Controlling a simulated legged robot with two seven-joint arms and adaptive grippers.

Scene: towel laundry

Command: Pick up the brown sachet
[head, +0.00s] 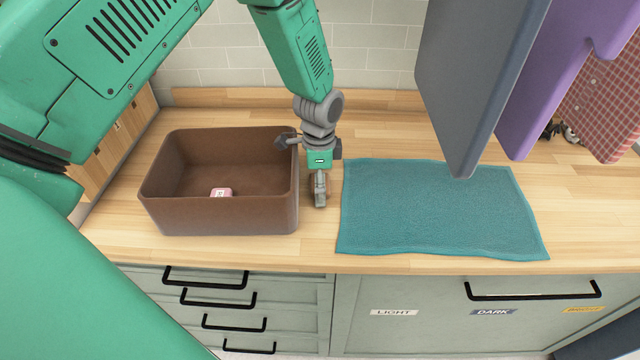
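I see no brown sachet that I can make out. A brown open box (222,213) stands on the wooden counter at the left. A small pink and white item (221,192) lies on its floor near the front wall. My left gripper (320,198) points down just right of the box, between it and the teal towel. Its fingers show nearly edge-on, so their opening is unclear. No held object is visible. My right gripper cannot be made out.
A teal towel (430,210) lies flat on the counter (390,130). Grey-blue (480,70), purple (560,75) and red checked (600,105) cloths hang at the upper right. Small dark and white objects (570,134) are partly hidden behind them. Drawers with black handles are below.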

